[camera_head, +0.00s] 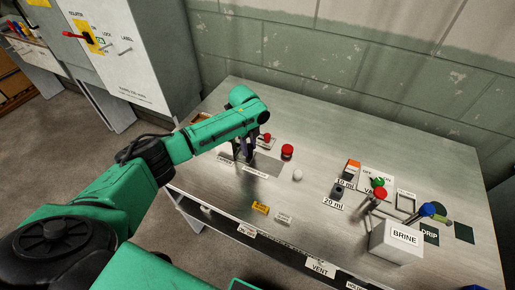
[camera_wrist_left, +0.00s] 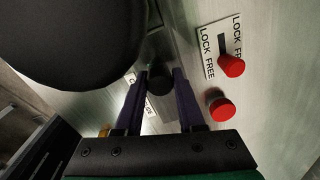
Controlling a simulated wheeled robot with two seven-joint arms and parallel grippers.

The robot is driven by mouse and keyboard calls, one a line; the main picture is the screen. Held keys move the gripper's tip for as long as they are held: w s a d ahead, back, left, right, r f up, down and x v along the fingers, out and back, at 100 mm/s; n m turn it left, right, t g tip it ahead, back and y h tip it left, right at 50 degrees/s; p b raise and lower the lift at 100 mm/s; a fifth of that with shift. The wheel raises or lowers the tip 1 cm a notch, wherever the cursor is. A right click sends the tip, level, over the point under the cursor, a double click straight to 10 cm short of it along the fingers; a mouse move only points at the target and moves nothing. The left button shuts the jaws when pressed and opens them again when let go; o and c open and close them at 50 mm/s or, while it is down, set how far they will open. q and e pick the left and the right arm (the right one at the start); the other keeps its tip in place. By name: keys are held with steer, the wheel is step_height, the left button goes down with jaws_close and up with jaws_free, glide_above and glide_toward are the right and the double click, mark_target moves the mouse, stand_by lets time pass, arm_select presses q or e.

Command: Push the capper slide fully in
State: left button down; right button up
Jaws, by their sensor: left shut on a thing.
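My left gripper (camera_head: 246,156) reaches down to the near left part of the metal table. Its two fingers (camera_wrist_left: 160,88) are shut on a dark round knob (camera_wrist_left: 160,75), which shows between the fingertips in the left wrist view. I take this knob to be the capper slide's handle; the slide is mostly hidden, and how far in it sits cannot be seen. A label in front of the gripper is too small to read surely. My right gripper is in neither view.
A red-topped lever (camera_wrist_left: 231,66) on a LOCK/FREE plate (camera_wrist_left: 208,58) and a red knob (camera_wrist_left: 222,108) stand close beside the gripper. A white ball (camera_head: 297,175) is to the right. Farther right are valves and a BRINE box (camera_head: 396,243).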

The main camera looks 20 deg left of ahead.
arm_select(q)
steer(key=shift+a, duration=0.2)
steer(key=c, duration=0.8)
jaws_free()
steer(key=shift+o, duration=1.4)
steer(key=shift+a, duration=0.1)
steer(key=shift+r, duration=0.15)
step_height(320, 180, up, 14)
steer(key=b, duration=0.1)
steer(key=shift+s+a+r+b, duration=0.15)
steer(key=shift+s+b, duration=0.2)
steer(key=shift+b, duration=0.05)
